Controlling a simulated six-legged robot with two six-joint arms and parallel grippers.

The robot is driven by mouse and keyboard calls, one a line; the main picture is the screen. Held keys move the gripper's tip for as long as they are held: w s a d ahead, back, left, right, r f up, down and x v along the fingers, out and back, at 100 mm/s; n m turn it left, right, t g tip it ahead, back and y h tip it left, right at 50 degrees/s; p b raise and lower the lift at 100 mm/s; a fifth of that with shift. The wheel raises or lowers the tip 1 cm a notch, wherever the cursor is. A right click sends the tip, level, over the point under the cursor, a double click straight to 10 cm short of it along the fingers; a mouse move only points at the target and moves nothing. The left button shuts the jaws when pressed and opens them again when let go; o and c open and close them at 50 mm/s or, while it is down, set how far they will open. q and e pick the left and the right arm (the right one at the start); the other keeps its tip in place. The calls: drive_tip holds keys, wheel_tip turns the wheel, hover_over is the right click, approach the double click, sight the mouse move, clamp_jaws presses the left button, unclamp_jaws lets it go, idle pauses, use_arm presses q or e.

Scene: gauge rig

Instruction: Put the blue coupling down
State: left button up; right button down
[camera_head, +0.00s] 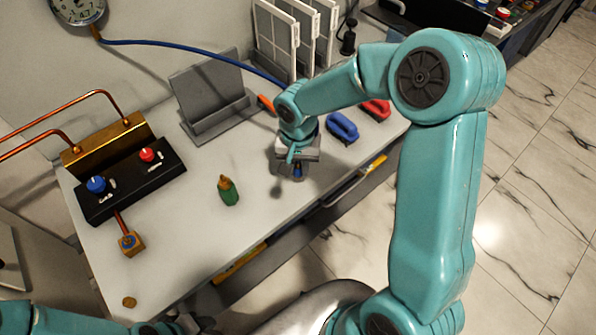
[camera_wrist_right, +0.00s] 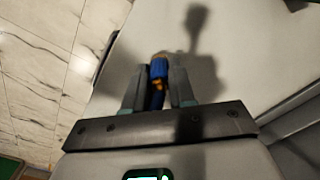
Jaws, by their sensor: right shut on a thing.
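The blue coupling (camera_wrist_right: 158,69) with a brass-coloured part sits between the two fingers of my right gripper (camera_wrist_right: 160,85), which is shut on it. In the head view my right gripper (camera_head: 292,176) is over the right part of the grey bench (camera_head: 180,260), and only a small blue bit of the coupling (camera_head: 298,171) shows below it. A dark shadow lies on the bench beyond the coupling in the wrist view; whether the coupling touches the bench is hard to tell. My left gripper (camera_head: 185,325) is at the bottom edge, partly cut off, its fingers unclear.
A green fitting (camera_head: 228,190) stands left of my right gripper. A black valve block (camera_head: 130,180) with blue and red knobs is farther left. A grey stand (camera_head: 212,97), a blue clamp-like piece (camera_head: 342,127) and a red one (camera_head: 376,109) are behind. The front middle is clear.

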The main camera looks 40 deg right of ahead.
drive_tip(key=shift+w+f, duration=0.1)
drive_tip(key=shift+f, duration=1.45)
drive_tip(key=shift+f, duration=0.15)
drive_tip(key=c, duration=0.9)
unclamp_jaws()
drive_tip(key=shift+c, duration=0.2)
